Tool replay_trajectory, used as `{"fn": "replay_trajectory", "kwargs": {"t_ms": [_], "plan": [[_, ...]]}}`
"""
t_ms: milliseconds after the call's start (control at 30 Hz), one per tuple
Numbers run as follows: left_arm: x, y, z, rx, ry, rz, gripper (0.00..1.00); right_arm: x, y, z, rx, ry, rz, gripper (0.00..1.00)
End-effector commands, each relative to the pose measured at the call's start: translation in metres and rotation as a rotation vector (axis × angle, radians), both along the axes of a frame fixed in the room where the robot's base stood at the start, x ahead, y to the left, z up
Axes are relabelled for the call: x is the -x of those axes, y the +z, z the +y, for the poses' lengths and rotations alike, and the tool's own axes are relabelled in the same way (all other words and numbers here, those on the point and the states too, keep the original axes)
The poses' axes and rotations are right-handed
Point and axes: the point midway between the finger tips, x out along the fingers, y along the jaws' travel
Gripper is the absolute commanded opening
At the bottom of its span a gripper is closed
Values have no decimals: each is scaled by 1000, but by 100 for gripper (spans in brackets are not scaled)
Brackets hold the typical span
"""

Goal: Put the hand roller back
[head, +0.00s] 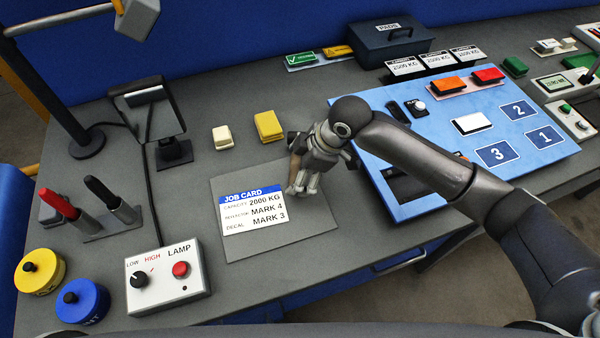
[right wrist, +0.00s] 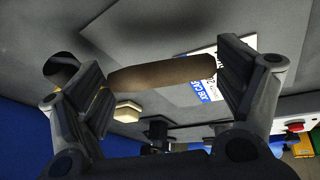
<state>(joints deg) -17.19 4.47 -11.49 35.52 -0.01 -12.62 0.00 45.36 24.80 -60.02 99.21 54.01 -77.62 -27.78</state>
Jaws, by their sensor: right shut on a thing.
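The hand roller shows as a tan-brown cylinder (right wrist: 160,74) in the right wrist view, lying crosswise between my fingers. In the head view, only a small tan part (head: 294,174) of it shows beside the fingers. My right gripper (head: 303,185) is shut on it, above the dark grey mat that bears the job card. The wrist view shows the two fingers (right wrist: 165,85) at either end of the brown cylinder. A dark rounded piece (right wrist: 61,68) shows beyond the left finger; I cannot tell whether it belongs to the roller. My left gripper is not in view.
The job card (head: 252,205) lies on the grey mat (head: 300,236). White (head: 222,137) and yellow (head: 268,126) blocks stand behind. A lamp control box (head: 168,278) and marker holder (head: 107,221) are at left. A blue board (head: 440,110) lies right, partly behind my arm.

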Motion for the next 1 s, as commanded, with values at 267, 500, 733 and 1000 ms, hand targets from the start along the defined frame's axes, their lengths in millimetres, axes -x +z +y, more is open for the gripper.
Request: {"fn": "replay_trajectory", "kwargs": {"t_ms": [267, 500, 733, 1000], "plan": [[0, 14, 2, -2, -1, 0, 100, 1, -29, 0, -1, 0, 1, 65], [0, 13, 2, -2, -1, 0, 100, 1, -30, 0, -1, -1, 0, 65], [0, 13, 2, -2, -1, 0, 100, 1, -33, 0, 0, -1, 1, 100], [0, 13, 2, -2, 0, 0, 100, 1, -32, 0, 0, -1, 1, 100]]}}
